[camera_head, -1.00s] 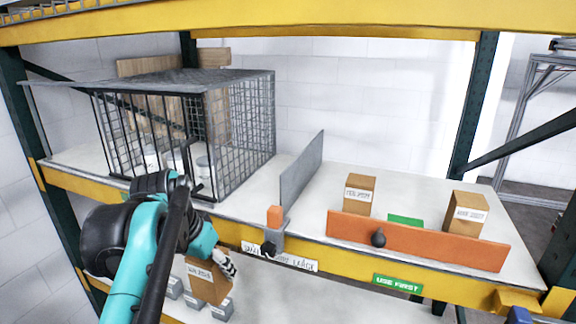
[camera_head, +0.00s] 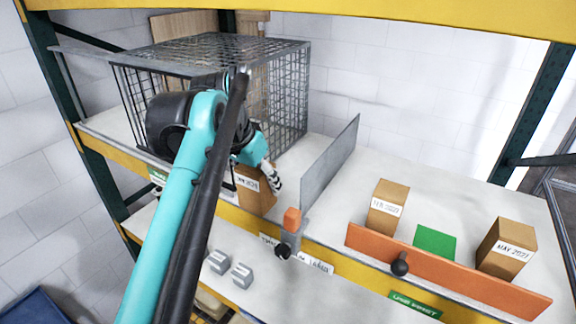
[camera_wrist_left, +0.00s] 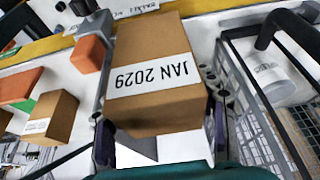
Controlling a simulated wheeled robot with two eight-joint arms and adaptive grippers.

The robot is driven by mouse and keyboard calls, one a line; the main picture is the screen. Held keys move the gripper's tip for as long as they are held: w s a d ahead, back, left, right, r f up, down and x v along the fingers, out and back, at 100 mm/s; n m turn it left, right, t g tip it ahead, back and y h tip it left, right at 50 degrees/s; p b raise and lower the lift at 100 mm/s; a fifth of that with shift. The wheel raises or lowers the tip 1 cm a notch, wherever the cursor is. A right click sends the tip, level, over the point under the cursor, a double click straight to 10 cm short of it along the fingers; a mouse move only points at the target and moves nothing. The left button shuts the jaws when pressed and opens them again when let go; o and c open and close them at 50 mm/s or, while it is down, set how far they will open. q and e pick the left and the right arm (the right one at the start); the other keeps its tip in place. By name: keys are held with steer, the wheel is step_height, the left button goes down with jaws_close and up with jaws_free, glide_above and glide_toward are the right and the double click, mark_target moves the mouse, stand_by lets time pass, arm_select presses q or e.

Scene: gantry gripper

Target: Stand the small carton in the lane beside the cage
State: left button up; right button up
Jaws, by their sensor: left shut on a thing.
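The small brown carton (camera_head: 254,199) has a white label. It reads JAN 2029, upside down, in the left wrist view (camera_wrist_left: 152,105). My left gripper (camera_head: 270,178) is shut on the carton, with a finger on each side in the wrist view. In the head view the carton is at the shelf's front edge, by the cage's front right corner. I cannot tell whether it touches the shelf. The wire cage (camera_head: 285,105) stands at the left. The lane (camera_head: 297,158) is the clear strip between the cage and the grey divider (camera_head: 330,165). My right gripper is not in view.
An orange-topped stop with a black knob (camera_head: 291,222) stands at the divider's front end. To the right are two cartons (camera_head: 388,207) (camera_head: 507,248), a green patch (camera_head: 435,241) and an orange front board (camera_head: 440,270). Small grey blocks (camera_head: 242,275) sit on the lower shelf.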

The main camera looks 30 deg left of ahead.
arm_select(q)
steer(key=w+p, duration=0.1)
steer(key=w, duration=0.8)
steer(key=shift+w+d+f+p, duration=0.1)
steer(key=shift+w+d+p, duration=0.05)
steer(key=shift+w+p, duration=0.25)
steer(key=shift+w, duration=0.3)
step_height(320, 180, down, 3)
steer(key=shift+w+f+p, duration=0.1)
steer(key=shift+p, duration=0.4)
steer(key=shift+f, duration=0.2)
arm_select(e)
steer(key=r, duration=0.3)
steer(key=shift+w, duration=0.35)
arm_select(q)
steer(key=shift+f, duration=0.15)
steer(key=o, duration=1.4)
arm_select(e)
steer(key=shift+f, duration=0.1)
